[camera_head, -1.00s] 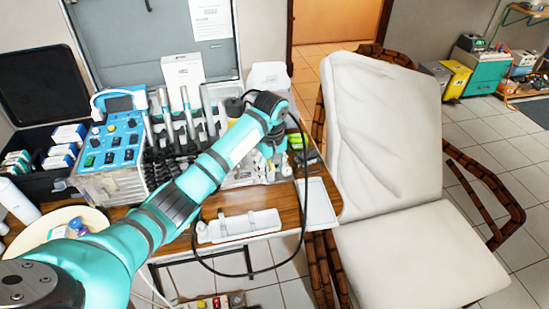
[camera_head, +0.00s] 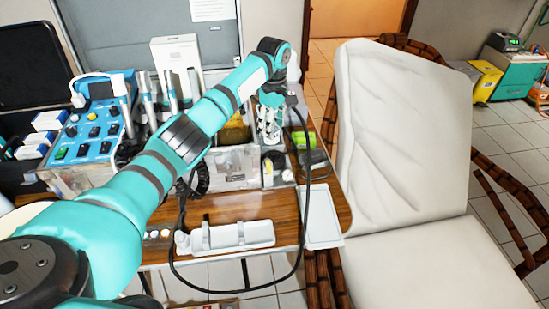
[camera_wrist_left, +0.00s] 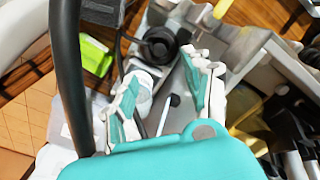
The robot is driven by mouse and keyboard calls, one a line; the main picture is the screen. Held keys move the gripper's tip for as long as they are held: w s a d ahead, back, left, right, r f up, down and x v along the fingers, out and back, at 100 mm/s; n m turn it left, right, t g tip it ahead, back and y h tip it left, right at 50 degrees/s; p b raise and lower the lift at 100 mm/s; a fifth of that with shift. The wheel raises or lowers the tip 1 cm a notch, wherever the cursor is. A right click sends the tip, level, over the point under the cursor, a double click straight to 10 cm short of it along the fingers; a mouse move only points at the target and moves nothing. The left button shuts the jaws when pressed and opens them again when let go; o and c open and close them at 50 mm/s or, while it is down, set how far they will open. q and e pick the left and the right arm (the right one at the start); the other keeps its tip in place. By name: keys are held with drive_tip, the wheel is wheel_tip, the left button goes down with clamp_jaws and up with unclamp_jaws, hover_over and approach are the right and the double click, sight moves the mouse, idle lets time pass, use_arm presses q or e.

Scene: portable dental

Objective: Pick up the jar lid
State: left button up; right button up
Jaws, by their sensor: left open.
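My left gripper (camera_head: 269,138) points down over the back right part of the wooden table, above a cluttered clear box. In the left wrist view the left gripper (camera_wrist_left: 163,70) is open, its two white and teal fingers spread apart. A small white round piece (camera_wrist_left: 144,92) shows close by the left-hand finger, partly hidden by it. A dark round cap-like piece (camera_wrist_left: 159,43) lies just beyond the fingertips. I cannot tell for sure which of these is the jar lid. Nothing is visibly held. My right gripper is out of view.
A green item (camera_head: 303,140) lies right of the gripper; it also shows in the left wrist view (camera_wrist_left: 93,57). A blue control unit (camera_head: 90,135) stands left. A white holder (camera_head: 232,236) and an empty tray (camera_head: 320,216) lie in front. A padded chair (camera_head: 400,140) stands right.

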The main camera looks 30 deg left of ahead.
sight(274, 153)
use_arm(q)
wheel_tip(274, 153, down, 4)
drive_tip(key=shift+w+r, duration=0.1)
wheel_tip(274, 153, down, 3)
wheel_tip(274, 153, down, 4)
drive_tip(key=shift+r, duration=0.2)
drive_tip(key=shift+f, duration=0.3)
clamp_jaws()
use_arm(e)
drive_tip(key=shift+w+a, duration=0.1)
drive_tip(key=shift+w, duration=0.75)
